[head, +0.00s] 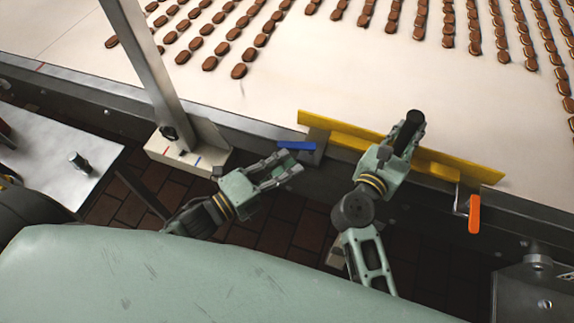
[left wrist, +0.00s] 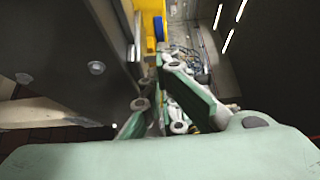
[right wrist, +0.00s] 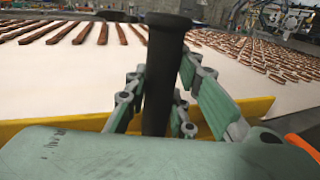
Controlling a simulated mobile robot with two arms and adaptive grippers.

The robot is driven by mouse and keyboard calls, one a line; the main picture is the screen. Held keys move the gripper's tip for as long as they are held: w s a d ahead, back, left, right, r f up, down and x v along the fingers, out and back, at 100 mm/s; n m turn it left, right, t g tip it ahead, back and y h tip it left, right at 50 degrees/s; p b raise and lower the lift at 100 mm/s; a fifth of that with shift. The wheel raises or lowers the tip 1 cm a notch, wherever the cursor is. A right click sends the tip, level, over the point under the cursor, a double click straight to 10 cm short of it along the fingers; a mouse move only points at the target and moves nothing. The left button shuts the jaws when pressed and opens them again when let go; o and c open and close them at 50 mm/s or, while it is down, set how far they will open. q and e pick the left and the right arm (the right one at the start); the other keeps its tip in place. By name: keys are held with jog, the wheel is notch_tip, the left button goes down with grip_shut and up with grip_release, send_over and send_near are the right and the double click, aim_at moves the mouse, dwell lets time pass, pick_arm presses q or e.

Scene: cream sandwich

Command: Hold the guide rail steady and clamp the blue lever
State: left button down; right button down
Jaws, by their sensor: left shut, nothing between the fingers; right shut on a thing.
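The yellow guide rail (head: 465,172) lies along the near edge of the white conveyor. My right gripper (head: 404,146) is shut around the upright black handle (head: 413,119) at the rail; the handle fills the middle of the right wrist view (right wrist: 166,60). The blue lever (head: 297,146) sits at the rail's left end. It shows as a small blue patch in the left wrist view (left wrist: 158,27). My left gripper (head: 292,166) is shut and empty, just on the near side of the blue lever and apart from it.
An orange lever (head: 474,213) hangs at the rail's right end. A metal post on a pale block (head: 188,148) stands left of my left gripper. Rows of brown sandwich biscuits (head: 239,71) lie on the conveyor (head: 290,80). A steel table (head: 60,150) is at the left.

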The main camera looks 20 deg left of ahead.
pick_arm(q)
jog(key=shift+w+a+m+g+h, duration=0.75)
jog(key=shift+a+m+h, duration=0.2)
jog(key=shift+h, duration=0.15)
jog(key=s+d+v, duration=0.1)
jog(key=v, duration=1.2)
jog(key=shift+s+d, duration=0.3)
pick_arm(e)
jog(key=c, duration=1.4)
grip_release()
jog(key=shift+o, duration=0.2)
